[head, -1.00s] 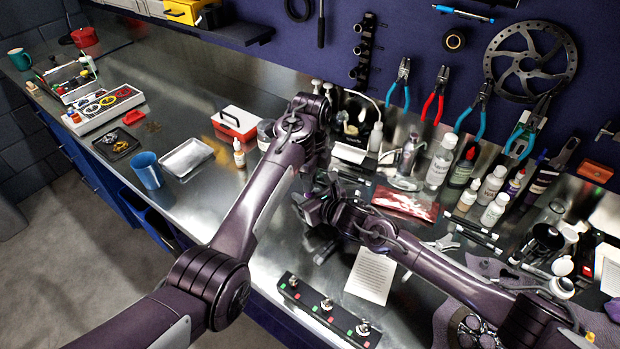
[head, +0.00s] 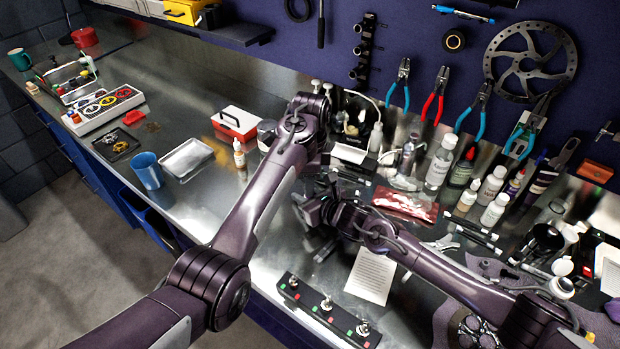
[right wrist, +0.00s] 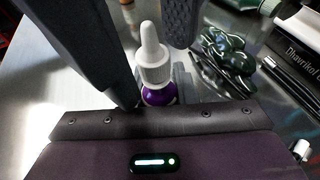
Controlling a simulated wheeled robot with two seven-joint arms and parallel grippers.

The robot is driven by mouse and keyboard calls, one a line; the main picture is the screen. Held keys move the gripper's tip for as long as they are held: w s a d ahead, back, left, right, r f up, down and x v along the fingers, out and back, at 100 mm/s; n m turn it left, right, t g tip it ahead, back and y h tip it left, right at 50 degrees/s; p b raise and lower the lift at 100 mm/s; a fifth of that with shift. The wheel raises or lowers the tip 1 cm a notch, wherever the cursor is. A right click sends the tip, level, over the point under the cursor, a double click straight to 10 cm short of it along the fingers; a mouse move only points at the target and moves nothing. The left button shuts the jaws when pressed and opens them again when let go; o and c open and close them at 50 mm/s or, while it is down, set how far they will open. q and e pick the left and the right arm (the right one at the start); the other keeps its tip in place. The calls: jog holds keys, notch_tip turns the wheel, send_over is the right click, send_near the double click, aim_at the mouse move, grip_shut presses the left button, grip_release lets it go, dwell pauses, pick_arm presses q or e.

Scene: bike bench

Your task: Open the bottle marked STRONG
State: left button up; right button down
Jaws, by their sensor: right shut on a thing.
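A small bottle with a white nozzle cap and a purple body (right wrist: 158,95) stands upright in the right wrist view. No word on it is readable, so I cannot tell if it is marked STRONG. My right gripper (right wrist: 157,93) is shut on its body. Two dark fingers of my left gripper (right wrist: 148,35) reach in from above, apart, one on each side of the white cap (right wrist: 152,62). In the head view, my right gripper (head: 318,208) is above the bench's front half; the arms hide the held bottle and the left fingertips.
Several bottles (head: 492,185) stand at the back right of the metal bench. A red packet (head: 405,204), a paper sheet (head: 371,275) and a switch strip (head: 327,309) lie near my right arm. A crumpled dark green thing (right wrist: 226,55) lies beyond the fingers.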

pick_arm(q)
notch_tip(320, 180, up, 4)
jog(key=shift+r, duration=0.25)
jog(key=shift+c, duration=0.4)
notch_tip(320, 180, up, 2)
jog(key=m, duration=0.4)
jog(key=shift+r, duration=0.15)
jog(key=shift+r+m, duration=0.35)
jog(key=shift+m, duration=0.95)
notch_tip(320, 180, down, 8)
jog(key=shift+r, duration=0.15)
